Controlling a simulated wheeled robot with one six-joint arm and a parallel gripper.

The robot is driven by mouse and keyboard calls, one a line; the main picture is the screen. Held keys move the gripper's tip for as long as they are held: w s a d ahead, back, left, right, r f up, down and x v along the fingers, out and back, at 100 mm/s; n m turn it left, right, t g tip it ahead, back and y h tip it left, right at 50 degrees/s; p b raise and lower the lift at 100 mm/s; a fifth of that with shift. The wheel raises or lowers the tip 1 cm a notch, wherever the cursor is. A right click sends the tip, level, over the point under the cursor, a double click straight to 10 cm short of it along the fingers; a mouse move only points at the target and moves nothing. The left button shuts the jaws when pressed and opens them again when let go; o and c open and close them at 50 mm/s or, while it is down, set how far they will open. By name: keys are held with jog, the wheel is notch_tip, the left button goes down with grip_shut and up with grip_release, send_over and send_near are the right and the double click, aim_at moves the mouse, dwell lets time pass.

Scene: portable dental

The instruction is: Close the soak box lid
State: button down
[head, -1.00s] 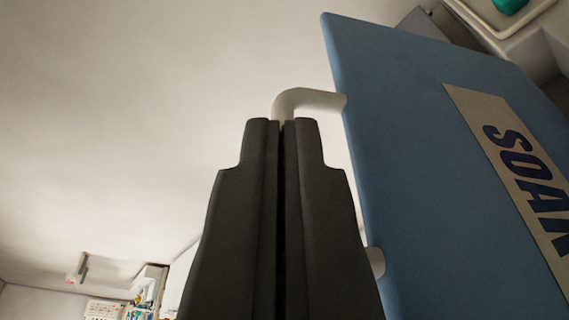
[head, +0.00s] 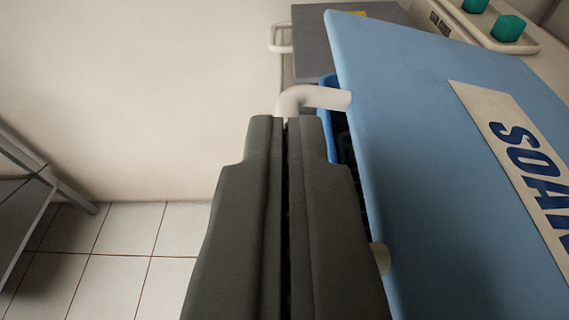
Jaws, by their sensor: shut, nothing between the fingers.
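The soak box lid (head: 420,130) is a light blue panel with a "SOAK" label (head: 525,160), its end cut off by the frame. It fills the right of the view. A white bar handle (head: 312,97) stands out from its left edge, its middle hidden behind my fingers. My gripper (head: 285,120) is shut and empty, its dark fingertips in front of the handle. I cannot tell whether they touch it. Part of the darker blue soak box (head: 326,115) shows behind the lid's left edge, with a dark inside, so a gap is visible between lid and box.
A grey surface (head: 315,40) with a white handle (head: 279,38) lies beyond the box. A white tray (head: 470,28) with teal blocks (head: 508,27) is at the top right. A grey metal frame (head: 45,175) stands at the left. Tiled floor (head: 120,240) is clear below.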

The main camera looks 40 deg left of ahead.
notch_tip(320, 180, down, 6)
jog(key=a, duration=0.1)
jog(key=shift+s, duration=0.35)
jog(key=shift+f, duration=0.1)
dwell(0.3)
jog(key=s+d+r, duration=0.4)
jog(key=s+r, duration=0.3)
jog(key=s, duration=0.2)
jog(key=s+f+m+h, duration=0.35)
jog(key=s+h, duration=0.25)
jog(key=s, duration=0.3)
jog(key=s+a+r+m+t+h, duration=0.1)
jog(key=s+r+t, duration=0.3)
jog(key=s, duration=0.5)
notch_tip(320, 180, up, 2)
jog(key=shift+a+r+m+t+h, duration=0.15)
jog(key=shift+m+t+h, duration=0.25)
jog(key=shift+m+h, duration=0.4)
